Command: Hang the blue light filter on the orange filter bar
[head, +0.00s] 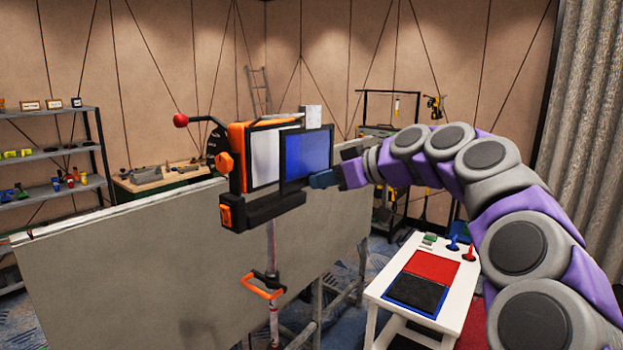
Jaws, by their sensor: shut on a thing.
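The blue light filter (308,154) is a blue panel in a dark frame, held upright in the middle of the head view. My gripper (324,179) is shut on its lower right edge. The filter is in front of the right part of a white panel (264,158) on an orange and black fixture. The orange filter bar (238,160) appears to be the upright orange part at the left of that panel. I cannot tell whether the filter touches the fixture.
A grey wall panel (150,255) stands below and behind the fixture. A white table (455,300) with red and black panels (416,294) is at lower right. Shelves (50,150) and a workbench (160,178) are at left.

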